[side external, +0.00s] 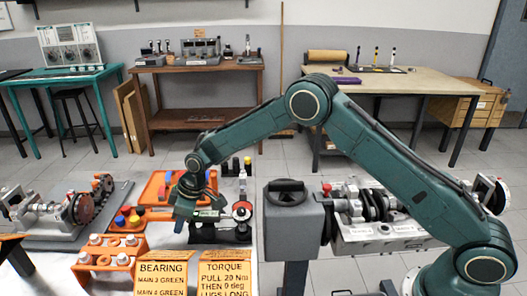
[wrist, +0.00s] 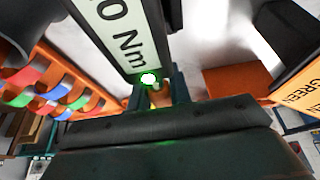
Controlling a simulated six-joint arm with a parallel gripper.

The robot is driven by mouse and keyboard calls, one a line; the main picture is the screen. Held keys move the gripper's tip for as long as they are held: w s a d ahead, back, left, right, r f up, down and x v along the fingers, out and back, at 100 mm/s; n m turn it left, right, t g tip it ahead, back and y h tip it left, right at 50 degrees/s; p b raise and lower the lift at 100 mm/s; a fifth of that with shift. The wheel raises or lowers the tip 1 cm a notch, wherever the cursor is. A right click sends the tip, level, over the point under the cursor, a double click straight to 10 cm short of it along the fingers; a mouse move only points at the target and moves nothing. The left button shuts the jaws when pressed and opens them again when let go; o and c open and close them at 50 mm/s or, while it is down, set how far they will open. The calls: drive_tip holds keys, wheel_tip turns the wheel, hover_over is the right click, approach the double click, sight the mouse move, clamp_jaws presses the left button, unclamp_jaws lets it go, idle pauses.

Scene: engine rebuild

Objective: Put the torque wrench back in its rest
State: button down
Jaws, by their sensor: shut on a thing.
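My gripper (side external: 186,212) points down over the left part of the work table in the side view. In the wrist view its fingers (wrist: 165,90) are shut on the torque wrench, just below a pale display (wrist: 118,35) reading "0 Nm" with a lit green light. The same pale display (side external: 208,213) shows small beside my gripper in the side view. The wrench's lower end is hidden behind my gripper. A dark block (side external: 220,235) stands just below and right of the gripper; I cannot tell whether it is the rest, or whether the wrench touches it.
An orange tray (side external: 160,188) is behind, and an orange rack with pale cups (side external: 98,258) is front left. Bearing (side external: 163,275) and torque (side external: 224,275) signs stand in front. A grey box-shaped post (side external: 292,222) and the engine block (side external: 385,233) are to the right. A colour-banded orange rack (wrist: 50,85) is close in the wrist view.

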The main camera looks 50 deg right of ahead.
drive_tip(key=shift+f, duration=0.65)
idle(0.8)
drive_tip(key=c, duration=1.5)
unclamp_jaws()
drive_tip(key=shift+r, duration=1.45)
drive_tip(key=o, duration=0.5)
drive_tip(key=shift+o, duration=0.2)
